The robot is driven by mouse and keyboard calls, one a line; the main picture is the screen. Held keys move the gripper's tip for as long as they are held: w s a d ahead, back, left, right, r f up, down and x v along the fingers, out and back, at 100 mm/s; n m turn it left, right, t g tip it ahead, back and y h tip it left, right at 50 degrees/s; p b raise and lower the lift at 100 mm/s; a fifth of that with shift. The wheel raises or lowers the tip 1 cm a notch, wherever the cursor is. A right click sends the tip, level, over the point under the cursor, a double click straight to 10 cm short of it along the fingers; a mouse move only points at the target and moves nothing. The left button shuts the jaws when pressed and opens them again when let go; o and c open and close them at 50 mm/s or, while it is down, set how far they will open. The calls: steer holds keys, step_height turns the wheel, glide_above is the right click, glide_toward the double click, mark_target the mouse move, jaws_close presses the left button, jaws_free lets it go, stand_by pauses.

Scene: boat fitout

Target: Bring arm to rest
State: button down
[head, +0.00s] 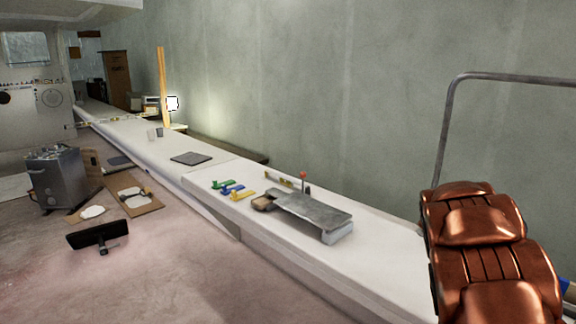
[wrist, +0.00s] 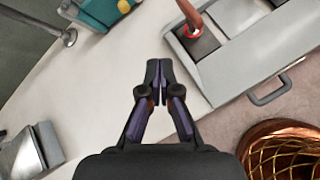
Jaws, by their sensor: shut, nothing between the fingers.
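My gripper (wrist: 159,70) is in the wrist view, pointing up the picture with its dark fingertips together and nothing between them. It is over a pale surface (wrist: 105,85), apart from the objects around it. In the head view my copper-coloured arm (head: 485,240) is at the right edge, beside the long white ledge. The gripper itself is out of that view.
A grey case (wrist: 225,50) with a handle and a teal object (wrist: 100,12) are near the gripper. The ledge (head: 290,255) bears a metal plate (head: 310,212), coloured valve handles (head: 232,189) and a dark pad (head: 191,158). A metal rail (head: 441,140) rises behind my arm.

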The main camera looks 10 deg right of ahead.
steer(key=s+a+r+m+g+y+p, duration=0.2)
steer(key=s+a+m, duration=0.4)
steer(key=s+a, duration=0.6)
steer(key=s+a+r+m+g+y+p, duration=0.2)
steer(key=s+a+m+y, duration=0.2)
steer(key=s+a, duration=0.9)
steer(key=s+a+r+m+g+y+p, duration=0.1)
steer(key=s+a+r+m+y+p, duration=0.1)
steer(key=s+a+m, duration=0.6)
steer(key=s+a+r, duration=0.1)
steer(key=s+a, duration=0.3)
steer(key=a, duration=0.1)
steer(key=shift+s+g+y, duration=0.4)
